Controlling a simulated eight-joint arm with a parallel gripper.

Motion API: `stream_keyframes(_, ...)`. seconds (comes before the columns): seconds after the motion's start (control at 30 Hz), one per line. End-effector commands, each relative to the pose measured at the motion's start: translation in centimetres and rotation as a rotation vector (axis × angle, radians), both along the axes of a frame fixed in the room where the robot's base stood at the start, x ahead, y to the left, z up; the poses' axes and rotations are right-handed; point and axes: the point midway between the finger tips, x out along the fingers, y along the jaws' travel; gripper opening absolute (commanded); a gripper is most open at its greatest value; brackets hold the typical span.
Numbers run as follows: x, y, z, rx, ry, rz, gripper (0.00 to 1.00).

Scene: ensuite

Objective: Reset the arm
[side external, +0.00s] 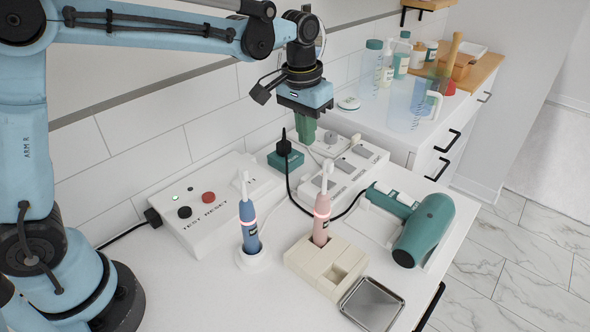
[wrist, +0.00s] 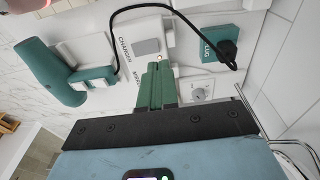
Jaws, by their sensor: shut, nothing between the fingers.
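My gripper (side external: 305,130) points down above the white switch panel at the back of the counter, near the wall. Its green fingers are together and empty; they also show in the wrist view (wrist: 157,82). The arm stretches from the left side across to the panel. The white panel (side external: 345,185) carries grey rocker switches and a round dial. In the wrist view, part of the panel (wrist: 140,28) shows lettering reading "CHARGER", and the fingers hide some of it. I cannot tell whether the fingertips touch anything.
A white box (side external: 208,228) with red and black buttons marked TEST and RESET lies left. A green plug block (side external: 286,162) with a black cord sits beside the panel. Blue (side external: 249,225) and pink (side external: 321,218) toothbrushes, a green hair dryer (side external: 424,230) and a metal tray (side external: 371,304) stand in front.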

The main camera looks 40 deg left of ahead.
Motion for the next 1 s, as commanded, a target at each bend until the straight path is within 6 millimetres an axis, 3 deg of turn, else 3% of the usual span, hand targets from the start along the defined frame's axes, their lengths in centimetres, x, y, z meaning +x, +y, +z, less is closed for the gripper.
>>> stream_keyframes(0.2, -4.3, 2.1, 2.3, -0.010, -0.131, 0.003, 0.00)
stream_keyframes(0.4, -8.2, 3.7, 2.9, -0.011, -0.248, 0.003, 0.00)
stream_keyframes(0.7, -13.6, 5.5, 1.5, 0.001, -0.422, 0.004, 0.00)
stream_keyframes(1.0, -15.9, 6.2, -0.2, 0.013, -0.514, 0.004, 0.00)
